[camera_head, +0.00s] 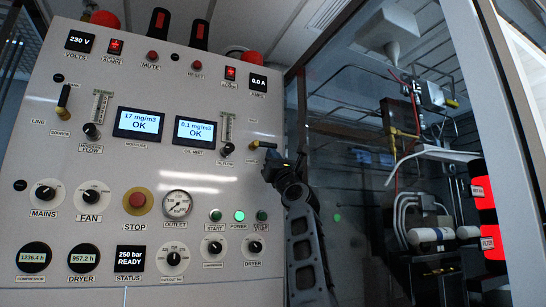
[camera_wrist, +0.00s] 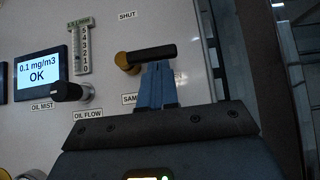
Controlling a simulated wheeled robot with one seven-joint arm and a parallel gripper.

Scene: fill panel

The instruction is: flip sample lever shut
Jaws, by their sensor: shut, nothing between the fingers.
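The sample lever sticks out at the right edge of the panel in the head view (camera_head: 264,145). In the wrist view the lever (camera_wrist: 153,54) has a black handle on a brass hub, lying nearly level and pointing right. A SHUT label stands above the hub, and a partly hidden label starting "SAM" is below it. My gripper (camera_wrist: 157,66) has its blue fingers together and empty, just under the handle; whether they touch it I cannot tell. In the head view my gripper (camera_head: 273,163) is just below the lever.
The oil flow knob (camera_wrist: 67,92) sticks out left of my gripper, beside the oil mist display (camera_wrist: 38,72). The source lever (camera_head: 64,98) is far left. A glass-fronted bay (camera_head: 350,120) with piping lies right of the panel. Start and power buttons (camera_head: 239,216) sit below.

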